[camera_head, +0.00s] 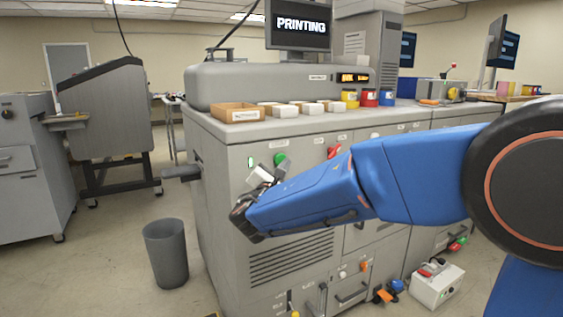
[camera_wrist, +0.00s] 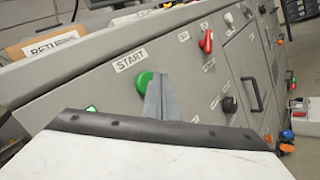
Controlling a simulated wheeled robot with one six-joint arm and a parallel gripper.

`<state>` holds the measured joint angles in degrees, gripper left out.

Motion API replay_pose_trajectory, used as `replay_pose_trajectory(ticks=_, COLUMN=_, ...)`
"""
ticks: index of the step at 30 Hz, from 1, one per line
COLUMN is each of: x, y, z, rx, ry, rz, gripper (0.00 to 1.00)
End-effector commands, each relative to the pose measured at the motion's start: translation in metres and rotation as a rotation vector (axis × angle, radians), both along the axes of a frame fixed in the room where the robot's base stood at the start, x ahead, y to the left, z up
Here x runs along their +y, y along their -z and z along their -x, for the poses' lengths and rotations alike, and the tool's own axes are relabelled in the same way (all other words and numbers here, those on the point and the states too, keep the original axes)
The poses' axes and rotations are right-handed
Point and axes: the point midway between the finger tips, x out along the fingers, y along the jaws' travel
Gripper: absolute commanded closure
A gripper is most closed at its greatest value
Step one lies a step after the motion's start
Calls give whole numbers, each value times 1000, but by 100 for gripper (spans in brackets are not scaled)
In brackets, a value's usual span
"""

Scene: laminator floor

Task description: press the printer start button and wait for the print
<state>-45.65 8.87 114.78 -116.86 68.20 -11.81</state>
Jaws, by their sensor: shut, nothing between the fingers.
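The printer (camera_head: 300,140) is a large grey machine, and the monitor (camera_head: 300,24) above it reads "PRINTING". The green start button (camera_head: 280,159) is on its front panel. In the wrist view the button (camera_wrist: 144,81) sits beside a label reading "START". My gripper (camera_head: 268,172) is at the panel just below and left of the button. Its fingers (camera_wrist: 159,80) are shut and empty, and overlap the button's right edge in the wrist view. I cannot tell whether they touch it. A small green lamp (camera_head: 250,162) glows left of the button.
A brown tray (camera_head: 234,112), white blocks (camera_head: 285,110) and yellow, red and blue ink cans (camera_head: 369,97) stand on the printer top. A red handle (camera_wrist: 206,41) is right of the button. A grey bin (camera_head: 166,252) stands on open floor at left.

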Motion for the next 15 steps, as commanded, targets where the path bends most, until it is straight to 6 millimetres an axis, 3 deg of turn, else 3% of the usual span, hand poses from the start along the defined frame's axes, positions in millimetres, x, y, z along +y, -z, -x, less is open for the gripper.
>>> replay_pose_trajectory(ticks=15, x=-4, y=-1, z=6, rx=-1, ry=0, rz=-1, gripper=100)
